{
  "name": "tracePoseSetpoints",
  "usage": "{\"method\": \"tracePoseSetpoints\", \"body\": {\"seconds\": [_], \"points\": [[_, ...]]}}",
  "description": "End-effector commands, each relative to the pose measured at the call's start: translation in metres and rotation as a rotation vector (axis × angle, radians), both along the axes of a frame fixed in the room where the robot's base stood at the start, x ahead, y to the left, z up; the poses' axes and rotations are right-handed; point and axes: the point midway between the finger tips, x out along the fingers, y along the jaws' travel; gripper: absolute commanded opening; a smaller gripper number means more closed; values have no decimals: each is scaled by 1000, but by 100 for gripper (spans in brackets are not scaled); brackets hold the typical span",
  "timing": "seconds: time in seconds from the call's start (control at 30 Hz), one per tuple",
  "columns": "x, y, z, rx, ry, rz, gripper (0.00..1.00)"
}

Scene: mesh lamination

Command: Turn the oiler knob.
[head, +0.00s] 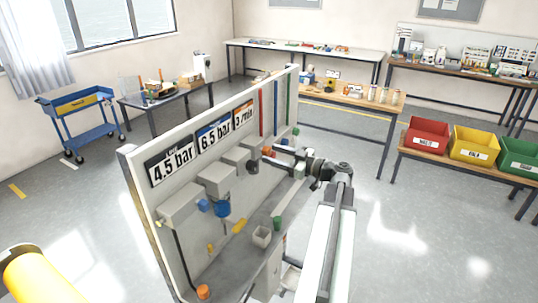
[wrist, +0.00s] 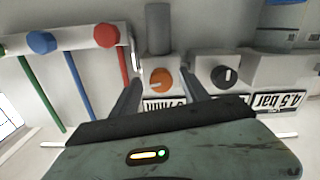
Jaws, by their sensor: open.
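The orange round knob (wrist: 161,79) sits on the front of a pale grey unit in the wrist view, beside an upside-down sign ending in "min". I take it for the oiler knob. My gripper (wrist: 160,85) is open, with one dark finger on each side of the orange knob in the picture. I cannot tell whether the fingers touch it. In the head view my gripper (head: 279,160) reaches to the panel's far end, below the "min" sign (head: 244,115), and partly hides the units there.
A black knob (wrist: 227,75) is on the neighbouring unit. Blue (wrist: 42,42) and red (wrist: 106,35) caps with coloured pipes stand on the other side. The panel (head: 140,185) carries further units and a shelf with a small white box (head: 262,237). Open floor lies right.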

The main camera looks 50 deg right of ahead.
Motion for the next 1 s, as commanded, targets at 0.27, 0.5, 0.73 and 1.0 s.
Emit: {"method": "tracePoseSetpoints", "body": {"seconds": [0.27, 0.5, 0.73, 1.0], "points": [[16, 4, 0, 0, 0, 0, 53], [16, 4, 0, 0, 0, 1, 25], [17, 8, 0, 2, 1, 4, 0], [16, 6, -1, 64, 17, 4, 0]]}}
